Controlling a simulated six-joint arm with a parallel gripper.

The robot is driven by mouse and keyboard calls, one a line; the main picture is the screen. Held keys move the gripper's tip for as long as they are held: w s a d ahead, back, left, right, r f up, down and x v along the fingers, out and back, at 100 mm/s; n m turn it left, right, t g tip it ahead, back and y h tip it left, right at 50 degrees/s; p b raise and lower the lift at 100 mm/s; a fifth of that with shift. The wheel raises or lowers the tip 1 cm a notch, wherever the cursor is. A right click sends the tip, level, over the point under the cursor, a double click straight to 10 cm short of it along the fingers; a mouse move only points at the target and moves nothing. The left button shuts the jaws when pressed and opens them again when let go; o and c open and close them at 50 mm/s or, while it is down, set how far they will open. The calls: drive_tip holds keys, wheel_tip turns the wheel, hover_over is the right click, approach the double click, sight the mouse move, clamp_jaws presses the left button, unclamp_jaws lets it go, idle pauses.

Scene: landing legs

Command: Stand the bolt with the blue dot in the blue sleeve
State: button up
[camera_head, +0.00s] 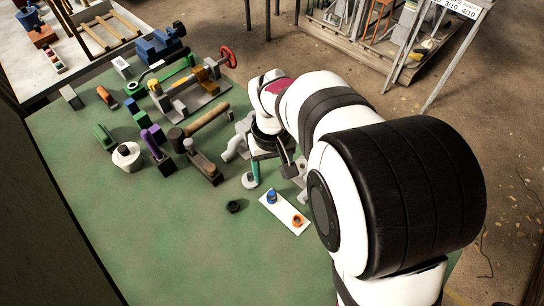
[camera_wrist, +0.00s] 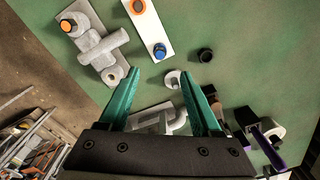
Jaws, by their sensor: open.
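A white plate (camera_head: 281,211) carries a blue sleeve (camera_head: 271,199) and an orange sleeve (camera_head: 298,221). A blue-topped piece stands taller than the orange sleeve at the blue place; it looks like the blue-dot bolt (camera_head: 272,191) upright in the blue sleeve, but the picture is too small to be sure. In the wrist view its blue top (camera_wrist: 160,49) lies beyond my fingertips. My gripper (camera_wrist: 160,73) is open, with teal fingers apart and nothing held between them. The plate also shows in the wrist view (camera_wrist: 148,28).
Grey pipe fittings (camera_wrist: 105,45) lie left of the plate, one piece with an orange dot (camera_wrist: 67,25). A black ring (camera_head: 234,206) and a pale ring (camera_wrist: 172,79) lie nearby. Tools crowd the back of the green table (camera_head: 170,240); its front left is clear.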

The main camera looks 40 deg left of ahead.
wheel_tip(320, 180, up, 6)
drive_tip(key=shift+r, duration=0.15)
idle(0.4)
drive_tip(key=d+r+m, duration=0.3)
drive_tip(key=d+m, duration=0.2)
drive_tip(key=d, duration=0.6)
drive_tip(key=d+r+m, duration=0.2)
drive_tip(key=d+m, duration=0.3)
drive_tip(key=d, duration=0.6)
drive_tip(key=s+d+f+m+y, duration=0.1)
drive_tip(key=s+d+f+m, duration=0.1)
drive_tip(key=s+d+m, duration=0.5)
drive_tip(key=shift+s+d+f+y, duration=0.15)
drive_tip(key=shift+s+d+y, duration=0.25)
drive_tip(key=shift+s+d, duration=0.6)
drive_tip(key=shift+w+d, duration=0.2)
drive_tip(key=shift+w, duration=0.05)
